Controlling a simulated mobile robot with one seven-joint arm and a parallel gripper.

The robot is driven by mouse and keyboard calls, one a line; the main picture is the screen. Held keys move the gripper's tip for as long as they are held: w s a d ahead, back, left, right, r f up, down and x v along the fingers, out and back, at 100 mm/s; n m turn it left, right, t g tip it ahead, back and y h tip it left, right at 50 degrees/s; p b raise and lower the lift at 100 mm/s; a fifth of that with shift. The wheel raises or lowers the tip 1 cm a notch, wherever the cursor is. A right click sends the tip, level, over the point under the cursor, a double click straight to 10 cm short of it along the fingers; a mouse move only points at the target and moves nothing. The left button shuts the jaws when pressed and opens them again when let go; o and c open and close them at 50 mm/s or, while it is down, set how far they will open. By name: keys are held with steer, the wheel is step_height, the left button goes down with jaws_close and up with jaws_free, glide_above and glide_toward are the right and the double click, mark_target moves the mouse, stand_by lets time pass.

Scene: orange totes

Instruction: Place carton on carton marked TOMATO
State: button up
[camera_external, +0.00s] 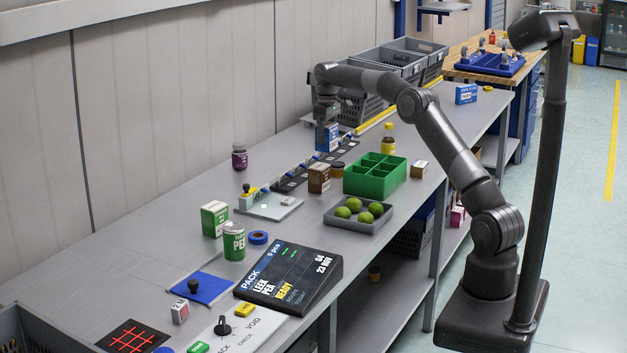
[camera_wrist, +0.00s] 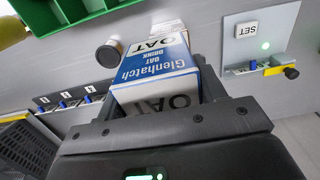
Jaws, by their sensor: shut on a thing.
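A blue and white carton lettered Glenhatch OAT DRINK (camera_wrist: 160,75) is held in my gripper (camera_wrist: 165,105), which is shut on it. In the external view my gripper (camera_external: 327,121) points down, with the blue carton (camera_external: 328,139) above the bench, behind the brown carton. A brown carton (camera_external: 319,179) stands on the bench just below and in front of it. A green and white carton (camera_external: 214,219) stands further left. I cannot read TOMATO on any carton in these views.
A green divided crate (camera_external: 375,190) and a grey tray (camera_external: 344,223) of limes stand right of the brown carton. A row of numbered blue-knobbed stations (camera_external: 290,183), a purple-lidded jar (camera_external: 240,157) and a small brown box (camera_external: 418,169) are nearby.

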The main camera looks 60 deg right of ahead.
mark_target(319, 149)
steer(key=shift+w+a+f, duration=0.75)
steer(key=shift+w+f, duration=0.1)
steer(key=shift+w, duration=0.15)
steer(key=shift+f, duration=1.9)
steer(key=shift+f, duration=0.1)
steer(key=o, duration=1.2)
steer(key=shift+f, duration=0.1)
steer(key=shift+c, duration=0.2)
